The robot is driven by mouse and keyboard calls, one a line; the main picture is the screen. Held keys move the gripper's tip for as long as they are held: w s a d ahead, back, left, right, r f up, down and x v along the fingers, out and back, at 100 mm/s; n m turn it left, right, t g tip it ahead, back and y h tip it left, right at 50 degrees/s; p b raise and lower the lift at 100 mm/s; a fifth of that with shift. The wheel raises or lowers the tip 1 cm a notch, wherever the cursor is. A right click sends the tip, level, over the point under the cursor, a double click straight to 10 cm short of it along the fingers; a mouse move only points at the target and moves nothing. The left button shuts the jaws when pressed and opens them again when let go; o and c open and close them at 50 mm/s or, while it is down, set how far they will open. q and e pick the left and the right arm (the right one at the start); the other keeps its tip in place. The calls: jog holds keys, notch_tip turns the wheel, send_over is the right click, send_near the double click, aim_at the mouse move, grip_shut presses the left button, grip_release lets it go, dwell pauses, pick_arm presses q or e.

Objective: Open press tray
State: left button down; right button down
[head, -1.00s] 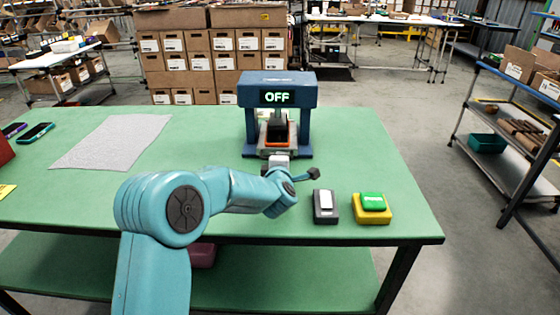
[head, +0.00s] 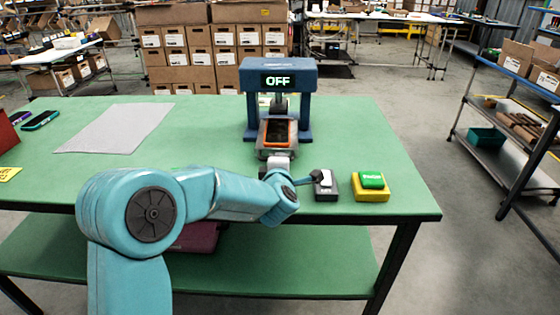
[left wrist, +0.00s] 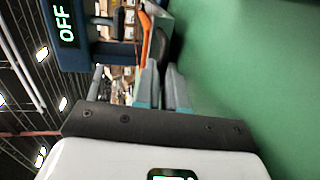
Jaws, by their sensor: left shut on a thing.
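The blue press (head: 279,75) stands on the green table and its display reads OFF. Its tray (head: 263,148), with an orange rim, sticks out of the front between the posts, toward me. A dark flat phone-like thing (head: 278,131) lies in it. My left gripper (head: 276,157) is at the tray's front edge, mostly hidden by its own wrist. In the left wrist view its fingers (left wrist: 164,72) are close together, with the orange rim (left wrist: 147,35) just beyond them. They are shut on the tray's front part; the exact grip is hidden. My right gripper is in neither view.
A black box with a white switch (head: 325,182) and a yellow box with a green button (head: 372,182) stand right of my left wrist. A grey sheet (head: 116,130) lies at the left. Phones lie at the far left edge. The table's right part is clear.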

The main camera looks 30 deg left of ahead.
pick_arm(q)
jog(key=v, duration=0.2)
jog(key=f+b+v, duration=0.1)
jog(key=v, duration=0.2)
jog(key=shift+s+d, duration=0.15)
jog(key=shift+s, duration=0.15)
jog(key=shift+w, duration=0.1)
jog(key=c, duration=1.2)
grip_release()
jog(key=shift+s+d+r, duration=0.1)
jog(key=shift+s+d, duration=0.1)
jog(key=shift+s, duration=0.25)
jog(key=v, duration=1.5)
jog(key=shift+s+p, duration=0.15)
jog(key=shift+p, duration=0.3)
